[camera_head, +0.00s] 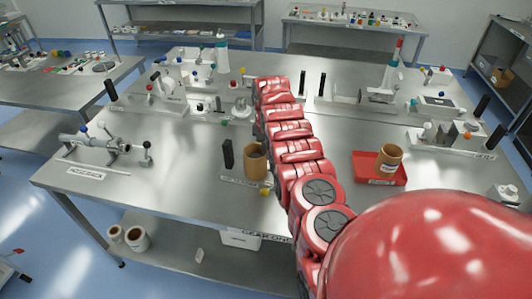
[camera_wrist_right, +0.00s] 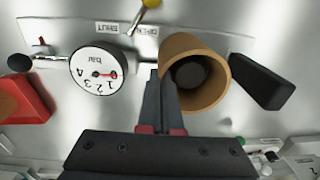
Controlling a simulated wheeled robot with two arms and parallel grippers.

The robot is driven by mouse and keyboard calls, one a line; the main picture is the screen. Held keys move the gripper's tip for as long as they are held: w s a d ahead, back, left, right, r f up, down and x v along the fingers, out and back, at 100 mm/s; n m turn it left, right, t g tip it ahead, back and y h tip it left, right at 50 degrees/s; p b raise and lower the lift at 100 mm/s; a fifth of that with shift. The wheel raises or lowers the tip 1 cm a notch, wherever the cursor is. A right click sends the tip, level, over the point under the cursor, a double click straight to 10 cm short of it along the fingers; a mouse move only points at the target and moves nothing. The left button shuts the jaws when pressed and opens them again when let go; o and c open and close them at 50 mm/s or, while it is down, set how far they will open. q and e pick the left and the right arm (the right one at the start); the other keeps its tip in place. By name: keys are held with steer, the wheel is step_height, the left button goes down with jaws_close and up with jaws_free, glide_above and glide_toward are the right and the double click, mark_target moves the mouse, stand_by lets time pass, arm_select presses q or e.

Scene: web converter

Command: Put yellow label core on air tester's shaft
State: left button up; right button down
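A tan-yellow label core (camera_head: 255,160) stands at the air tester near the table's front, beside a black upright block. In the right wrist view, the core (camera_wrist_right: 216,82) shows its open end, with the dark round shaft end (camera_wrist_right: 189,72) inside it, so the core is around the shaft. How far down it sits is not clear. My right gripper (camera_wrist_right: 160,75) is at the core's rim, its fingers close together with the core's wall between them. In the head view, my red arm hides this gripper. A second core (camera_head: 389,160) stands in a red tray. My left gripper is not in view.
The tester's pressure gauge (camera_wrist_right: 98,74) and black block (camera_wrist_right: 257,80) flank the core. The red tray (camera_head: 401,178) lies to the right. Other fixtures, such as the valve-like unit (camera_head: 100,143), line the table.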

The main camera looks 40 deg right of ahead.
steer(key=c, duration=1.4)
jaws_free()
steer(key=shift+f, duration=0.1)
steer(key=shift+r, duration=0.65)
step_height(320, 180, up, 7)
steer(key=shift+r+b, duration=0.2)
steer(key=shift+b, duration=0.55)
step_height(320, 180, up, 4)
steer(key=p, duration=0.3)
steer(key=shift+f, duration=0.1)
steer(key=shift+f, duration=0.1)
